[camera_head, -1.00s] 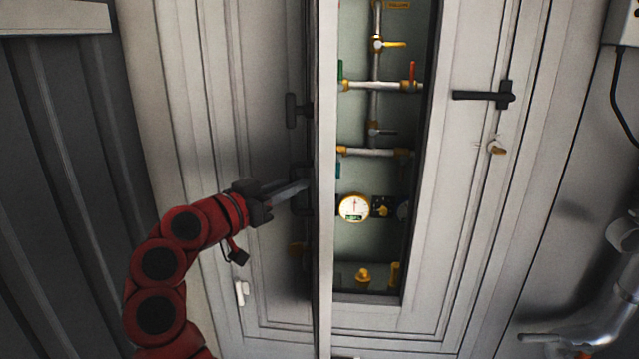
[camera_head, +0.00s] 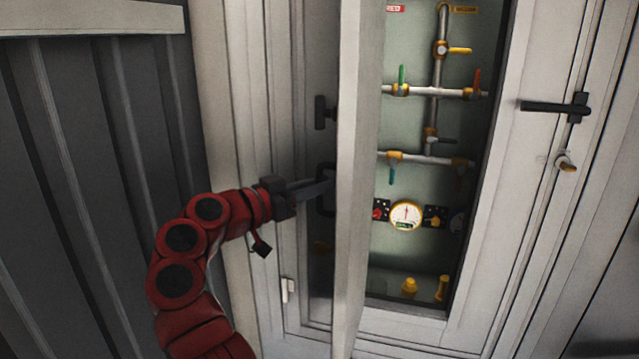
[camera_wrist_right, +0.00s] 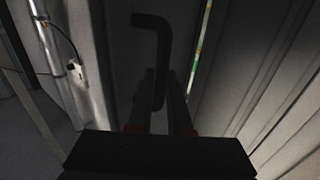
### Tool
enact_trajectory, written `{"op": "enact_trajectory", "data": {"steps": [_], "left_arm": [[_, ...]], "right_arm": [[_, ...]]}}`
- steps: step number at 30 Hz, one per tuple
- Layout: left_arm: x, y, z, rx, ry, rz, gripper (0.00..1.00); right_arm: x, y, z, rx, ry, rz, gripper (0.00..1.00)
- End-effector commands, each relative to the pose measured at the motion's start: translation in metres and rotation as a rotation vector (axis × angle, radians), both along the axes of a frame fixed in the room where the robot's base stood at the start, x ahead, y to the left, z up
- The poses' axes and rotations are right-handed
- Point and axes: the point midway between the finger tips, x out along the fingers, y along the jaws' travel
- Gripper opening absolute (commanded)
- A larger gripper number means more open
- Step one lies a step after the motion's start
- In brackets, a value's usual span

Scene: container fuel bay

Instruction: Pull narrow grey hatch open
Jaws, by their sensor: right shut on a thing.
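The narrow grey hatch (camera_head: 358,180) stands open and is seen nearly edge-on in the head view, with the bay interior showing to its right. A dark bar handle (camera_head: 325,190) is on its left face. My right gripper (camera_head: 328,184), on the red arm, reaches it from the left and is shut on the handle. In the right wrist view the bent dark handle (camera_wrist_right: 153,40) runs down between the two fingers (camera_wrist_right: 160,105). The fingertips are dark and partly hard to make out. My left gripper is not in view.
Inside the bay are pipes (camera_head: 437,92) with coloured valve levers and a round gauge (camera_head: 406,215). A black lever handle (camera_head: 555,107) is on the panel to the right. A dark corrugated wall (camera_head: 75,180) stands at the left, close beside my red arm.

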Motion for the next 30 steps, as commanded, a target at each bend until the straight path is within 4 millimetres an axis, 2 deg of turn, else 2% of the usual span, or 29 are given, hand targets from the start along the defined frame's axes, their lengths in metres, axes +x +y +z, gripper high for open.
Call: {"op": "enact_trajectory", "data": {"steps": [2, 3, 7, 8, 16, 20, 23, 30], "left_arm": [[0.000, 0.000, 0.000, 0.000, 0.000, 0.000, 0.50], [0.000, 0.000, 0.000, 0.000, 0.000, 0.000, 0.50], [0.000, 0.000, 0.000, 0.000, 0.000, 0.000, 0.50], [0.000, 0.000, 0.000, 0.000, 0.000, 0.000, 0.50], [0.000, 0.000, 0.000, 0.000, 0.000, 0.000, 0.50], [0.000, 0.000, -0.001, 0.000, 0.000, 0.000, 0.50], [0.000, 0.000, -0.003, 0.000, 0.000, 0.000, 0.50], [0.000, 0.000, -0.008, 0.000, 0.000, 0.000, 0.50]], "right_arm": [[0.001, -0.002, 0.002, -0.001, -0.003, -0.002, 0.00], [0.001, -0.002, 0.002, -0.001, -0.003, -0.002, 0.21], [0.001, -0.002, 0.002, -0.001, -0.003, -0.002, 0.44], [0.001, -0.002, 0.002, -0.001, -0.002, -0.001, 0.47], [-0.001, 0.000, 0.001, 0.000, -0.001, -0.001, 0.47], [-0.010, 0.010, 0.000, -0.001, -0.001, 0.000, 0.47], [-0.023, 0.025, 0.000, -0.001, -0.001, 0.004, 0.47], [-0.069, 0.071, 0.002, 0.000, -0.001, 0.002, 0.47]]}}
